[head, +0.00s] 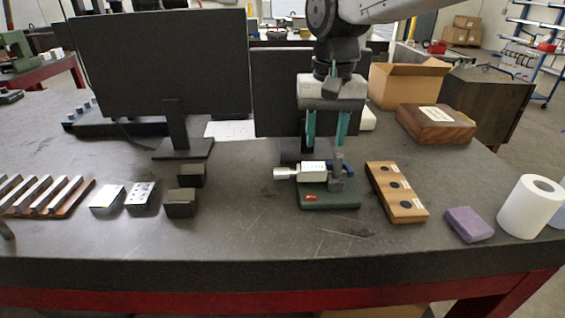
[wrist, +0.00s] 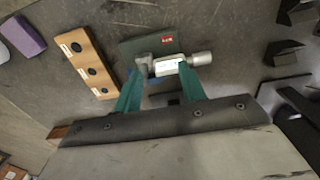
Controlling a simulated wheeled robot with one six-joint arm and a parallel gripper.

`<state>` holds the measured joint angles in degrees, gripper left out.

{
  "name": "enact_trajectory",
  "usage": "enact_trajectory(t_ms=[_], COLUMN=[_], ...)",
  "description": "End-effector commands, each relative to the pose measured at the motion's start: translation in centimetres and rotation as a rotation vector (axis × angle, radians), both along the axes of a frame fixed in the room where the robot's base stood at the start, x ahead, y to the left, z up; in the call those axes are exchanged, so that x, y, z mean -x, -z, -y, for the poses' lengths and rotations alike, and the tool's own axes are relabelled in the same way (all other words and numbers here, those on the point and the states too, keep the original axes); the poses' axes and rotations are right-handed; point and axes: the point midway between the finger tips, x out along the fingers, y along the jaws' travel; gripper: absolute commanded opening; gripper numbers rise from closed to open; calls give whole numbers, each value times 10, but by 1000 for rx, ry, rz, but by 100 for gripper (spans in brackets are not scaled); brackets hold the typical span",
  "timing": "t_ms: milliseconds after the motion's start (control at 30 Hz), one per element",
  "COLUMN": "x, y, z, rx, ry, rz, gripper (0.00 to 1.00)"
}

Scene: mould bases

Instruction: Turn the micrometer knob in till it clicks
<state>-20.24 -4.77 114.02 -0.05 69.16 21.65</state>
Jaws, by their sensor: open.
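The micrometer stands on a dark green base (head: 330,200) near the front middle of the table. Its silver knob (head: 282,173) points left in the head view, beside a pale body (head: 312,171) and a grey upright post (head: 337,172). In the wrist view the knob (wrist: 202,58) points right and the base (wrist: 140,45) has a red label. My gripper (head: 326,142) is open, with two teal fingers pointing down above and behind the micrometer. In the wrist view its fingertips (wrist: 160,72) lie on either side of the pale body in the picture. The knob is not between them. Contact cannot be told.
A wooden block with dark round insets (head: 397,190) lies close right of the micrometer. A purple block (head: 469,224) and a white roll (head: 530,206) are farther right. Dark blocks (head: 181,203) stand left. A monitor (head: 160,65) is behind. The front table strip is clear.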

Motion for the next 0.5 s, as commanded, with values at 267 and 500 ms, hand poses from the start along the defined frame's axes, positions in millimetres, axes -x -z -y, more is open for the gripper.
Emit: enact_trajectory(t_ms=[267, 500], x=[-50, -54], y=[23, 46], z=[-73, -80], rx=[8, 10], ry=[6, 10], rz=[-25, -28], gripper=[41, 41])
